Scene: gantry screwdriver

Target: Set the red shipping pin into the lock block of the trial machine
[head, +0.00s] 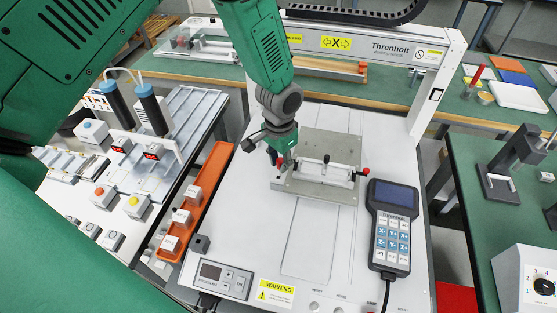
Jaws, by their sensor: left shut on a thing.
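My left gripper (279,160) reaches down from the top over the white bed of the trial machine (325,240). It is shut at the left end of the grey fixture plate (325,148). A small red part (280,161) shows at its fingertips; it looks like the red shipping pin, mostly hidden by the fingers. A small dark block (201,244) with a hole-like top stands at the bed's front left corner. It may be the lock block, apart from the gripper. My right gripper is not in view.
A red knob (365,171) sits at the fixture's right end. A handheld pendant (393,228) lies on the bed's right side. A control box (222,278) stands at the front. An orange tray (197,200) runs along the left. The bed's front middle is clear.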

